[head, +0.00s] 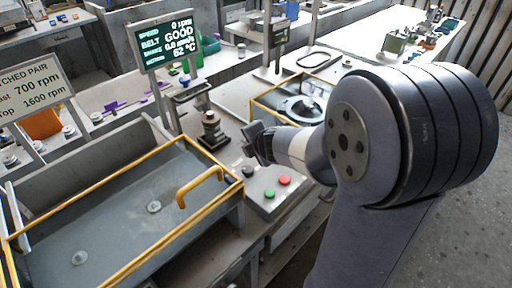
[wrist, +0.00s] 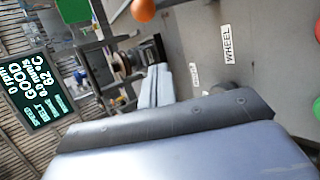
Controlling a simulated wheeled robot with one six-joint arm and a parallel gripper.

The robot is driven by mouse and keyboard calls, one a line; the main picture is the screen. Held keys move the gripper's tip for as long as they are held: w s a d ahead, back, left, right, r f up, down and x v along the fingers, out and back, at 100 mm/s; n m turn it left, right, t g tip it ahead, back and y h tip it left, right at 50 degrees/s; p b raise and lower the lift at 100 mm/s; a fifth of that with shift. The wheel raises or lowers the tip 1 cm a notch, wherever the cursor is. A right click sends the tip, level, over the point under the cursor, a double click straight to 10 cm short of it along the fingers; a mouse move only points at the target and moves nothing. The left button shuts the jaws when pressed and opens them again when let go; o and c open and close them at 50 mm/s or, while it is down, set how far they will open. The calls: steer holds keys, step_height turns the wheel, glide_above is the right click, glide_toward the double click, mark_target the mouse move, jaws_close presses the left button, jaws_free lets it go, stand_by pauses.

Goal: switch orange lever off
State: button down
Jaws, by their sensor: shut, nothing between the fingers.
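An orange ball knob (wrist: 143,10), which looks like the lever's end, shows at the top edge of the wrist view, partly cut off. Its shaft and position cannot be made out. I cannot pick it out in the head view, where my arm covers part of the bench. My gripper (head: 258,143) hangs over the bench beside the control box. In the wrist view its pale fingers (wrist: 156,85) are together and empty, apart from the orange knob in that picture.
The control box has a red button (head: 284,180), a green button (head: 269,193) and a black knob (head: 248,171). A WHEEL label (wrist: 228,45) is on the grey surface. A yellow-edged tray (head: 120,205) is left. The display (head: 168,42) reads 0 rpm, GOOD. A metal post (head: 212,130) stands near my gripper.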

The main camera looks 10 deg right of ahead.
steer(key=b+x, duration=0.1)
steer(key=x, duration=0.3)
steer(key=shift+f, duration=0.25)
steer(key=d+r, duration=0.1)
steer(key=d+p, duration=0.1)
steer(key=d, duration=0.1)
steer(key=shift+w+r, duration=0.25)
steer(key=shift+r, duration=0.1)
steer(key=shift+d, duration=0.35)
steer(key=shift+f+b, duration=0.1)
steer(key=shift+b, duration=0.25)
